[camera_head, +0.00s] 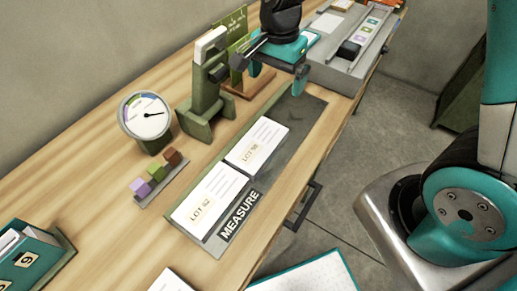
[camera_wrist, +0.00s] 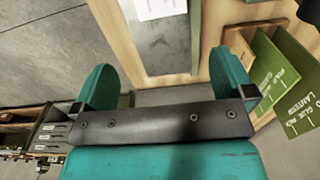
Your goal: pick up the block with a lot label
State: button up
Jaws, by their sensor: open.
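Two flat white blocks with lot labels lie end to end on the grey mat (camera_head: 292,137) marked MEASURE. The nearer block (camera_head: 212,197) reads LOT 42. The farther block (camera_head: 257,146) seems to read LOT 18. My gripper (camera_head: 276,80) is teal, open and empty, beyond the farther block and near the mat's far end. In the wrist view the two fingers of my gripper (camera_wrist: 165,80) are spread wide with nothing between them. A white printed piece, probably one of these blocks, shows at the top edge (camera_wrist: 160,8); its lot label cannot be read there.
A green stand (camera_head: 203,100) and a round dial gauge (camera_head: 147,116) stand left of the mat. Small coloured cubes (camera_head: 155,173) sit on a strip. A grey tray (camera_head: 338,70) is at the far end. A teal box (camera_head: 28,255) is at lower left. The mat's far half is bare.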

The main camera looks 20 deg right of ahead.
send_over(271, 127)
jog(key=f, duration=0.9)
jog(key=shift+s+d+f, duration=0.1)
jog(key=shift+d+f, duration=0.15)
jog(key=shift+f, duration=0.1)
jog(key=shift+a+f+p, duration=0.2)
jog(key=shift+f+p, duration=0.55)
jog(key=shift+f, duration=2.05)
jog(key=c, duration=0.8)
